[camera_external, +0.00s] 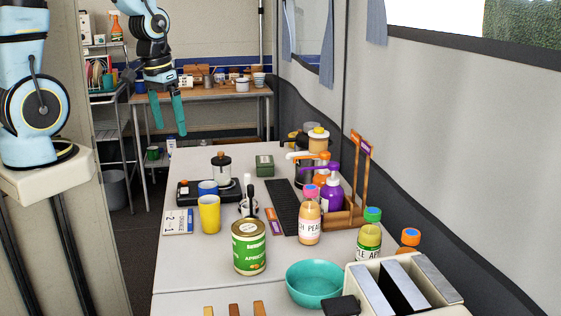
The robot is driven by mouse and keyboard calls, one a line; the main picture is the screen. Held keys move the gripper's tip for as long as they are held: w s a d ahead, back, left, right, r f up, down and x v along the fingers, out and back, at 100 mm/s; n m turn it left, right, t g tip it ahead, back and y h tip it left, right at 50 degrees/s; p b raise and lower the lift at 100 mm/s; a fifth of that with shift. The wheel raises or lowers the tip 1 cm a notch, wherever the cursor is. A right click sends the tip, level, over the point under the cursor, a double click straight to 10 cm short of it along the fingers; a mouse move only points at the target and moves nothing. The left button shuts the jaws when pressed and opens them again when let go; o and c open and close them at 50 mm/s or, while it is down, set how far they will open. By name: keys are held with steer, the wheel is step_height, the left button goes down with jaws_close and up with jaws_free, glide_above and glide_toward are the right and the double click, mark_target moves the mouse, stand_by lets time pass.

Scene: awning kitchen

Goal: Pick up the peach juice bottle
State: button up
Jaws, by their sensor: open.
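The peach juice bottle (309,220) stands upright on the white table, with a pink cap, peach-coloured contents and a label partly reading "PEA". My gripper (168,113) hangs in the air at the upper left, pointing down, with its two teal fingers apart and nothing between them. It is well away from the bottle, to its left and farther back. Nothing hides the front of the bottle.
Close around the bottle are a purple pump bottle (331,198), an apricot can (249,248), a teal bowl (314,284), and a green-capped bottle (369,240). A yellow cup (209,214) stands left. Bare table (185,262) lies at front left.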

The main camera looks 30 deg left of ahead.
steer(key=shift+r, duration=0.15)
step_height(320, 180, up, 4)
steer(key=w+d+f+m+y+b, duration=0.2)
steer(key=w+f+m+y+b, duration=0.3)
steer(key=m+b, duration=0.45)
step_height(320, 180, up, 5)
steer(key=m+t+h+b, duration=0.2)
steer(key=m+t+b, duration=1.45)
steer(key=m, duration=0.75)
glide_above(306, 217)
steer(key=shift+n, duration=0.25)
steer(key=f, duration=2.6)
steer(key=shift+w+a+f, duration=0.1)
steer(key=shift+w+f, duration=0.25)
steer(key=shift+w, duration=0.05)
steer(key=w, duration=0.5)
steer(key=shift+a+f, duration=0.1)
steer(key=shift+a, duration=0.25)
